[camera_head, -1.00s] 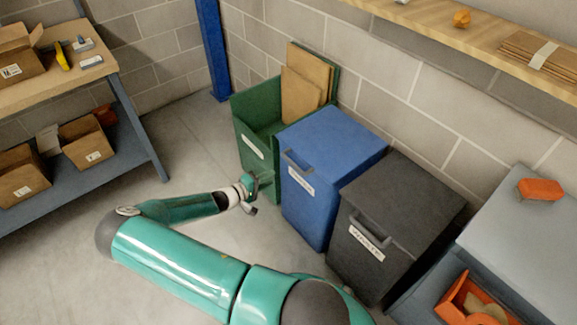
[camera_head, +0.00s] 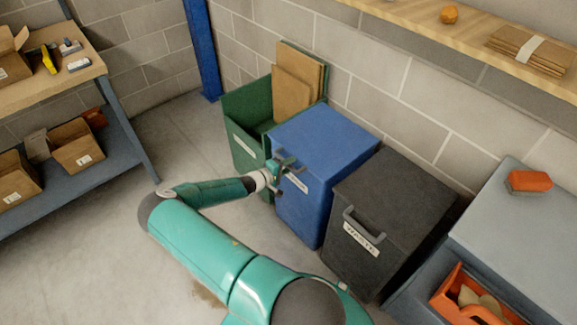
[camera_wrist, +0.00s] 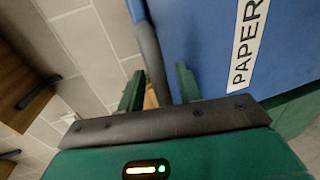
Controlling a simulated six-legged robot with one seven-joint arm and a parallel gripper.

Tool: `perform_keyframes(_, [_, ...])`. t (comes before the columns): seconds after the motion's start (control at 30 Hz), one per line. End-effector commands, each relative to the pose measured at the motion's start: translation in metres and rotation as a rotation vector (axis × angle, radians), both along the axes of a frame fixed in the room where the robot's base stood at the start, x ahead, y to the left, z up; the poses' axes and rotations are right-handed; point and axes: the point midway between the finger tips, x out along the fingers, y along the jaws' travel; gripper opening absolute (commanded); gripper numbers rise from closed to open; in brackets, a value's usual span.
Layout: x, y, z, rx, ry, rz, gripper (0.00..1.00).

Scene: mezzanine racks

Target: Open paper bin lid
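The blue paper bin (camera_head: 308,205) stands against the wall with its lid (camera_head: 325,132) down. A grey handle (camera_wrist: 150,55) runs along the lid's front edge. The white PAPER label (camera_wrist: 245,45) on the bin's front shows in the wrist view. My gripper (camera_head: 284,168) is at the handle, partly covering it and the label in the head view. In the wrist view my gripper (camera_wrist: 158,84) has its two green fingers apart, with the handle bar between them. I cannot tell whether either finger touches the bar.
A green open bin (camera_head: 243,142) with cardboard stands left of the paper bin, and a dark waste bin (camera_head: 395,205) close on its right. A grey cabinet (camera_head: 535,225) is at far right. A wooden shelf (camera_head: 420,27) hangs above. Floor at front left is clear.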

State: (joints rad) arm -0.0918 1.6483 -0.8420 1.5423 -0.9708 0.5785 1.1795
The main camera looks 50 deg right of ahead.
Motion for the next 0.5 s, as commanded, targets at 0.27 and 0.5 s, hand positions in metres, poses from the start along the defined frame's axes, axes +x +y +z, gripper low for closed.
perform_keyframes(0.27, [-0.0002,0.0001,-0.0001,0.0,0.0,0.0,0.21])
perform_keyframes(0.5, [-0.0001,0.0003,-0.0001,0.0,0.0,0.0,0.0])
